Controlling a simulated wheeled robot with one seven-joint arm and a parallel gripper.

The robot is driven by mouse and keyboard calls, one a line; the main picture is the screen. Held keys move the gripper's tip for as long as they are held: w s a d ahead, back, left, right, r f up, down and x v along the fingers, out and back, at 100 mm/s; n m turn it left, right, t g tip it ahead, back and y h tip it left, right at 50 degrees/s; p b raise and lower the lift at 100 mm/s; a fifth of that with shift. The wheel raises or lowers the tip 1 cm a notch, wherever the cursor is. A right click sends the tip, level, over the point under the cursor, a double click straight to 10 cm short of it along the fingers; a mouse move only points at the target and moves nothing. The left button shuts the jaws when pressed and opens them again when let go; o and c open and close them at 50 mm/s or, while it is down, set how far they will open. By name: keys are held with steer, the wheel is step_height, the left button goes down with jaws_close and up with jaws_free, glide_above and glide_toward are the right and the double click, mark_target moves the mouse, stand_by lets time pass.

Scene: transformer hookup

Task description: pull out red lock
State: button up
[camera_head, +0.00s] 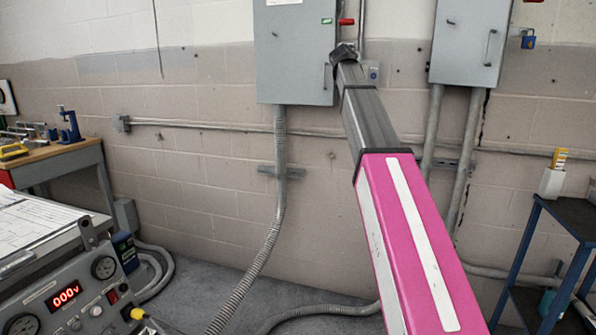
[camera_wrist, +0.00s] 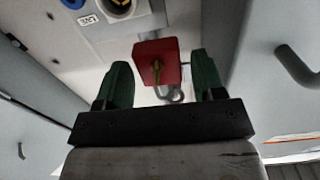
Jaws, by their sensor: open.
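The red lock (camera_wrist: 150,50) sits in the middle of the wrist view, a red block with a brass-coloured part on its face and a metal loop below it. It stands between the two green fingertips of my gripper (camera_wrist: 160,72), with a visible gap on each side. The jaws are open and hold nothing. In the head view, a small red piece (camera_head: 346,21) shows at the right edge of the left grey cabinet (camera_head: 294,55). My gripper (camera_head: 343,52) is just below it, its fingers too small to make out there.
Conduits run down the wall below both cabinets. A control panel (camera_head: 75,300) with a red display is at lower left, a workbench (camera_head: 55,153) behind it. A blue shelf stand (camera_head: 570,215) stands at right.

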steer(key=c, duration=1)
steer(key=shift+r, duration=1.4)
steer(key=shift+d, duration=0.15)
steer(key=shift+s+d+f, duration=0.1)
steer(key=shift+s+d, duration=0.25)
steer(key=shift+d, duration=0.55)
steer(key=shift+s+d, duration=0.3)
steer(key=shift+d, duration=0.55)
steer(key=v, duration=0.5)
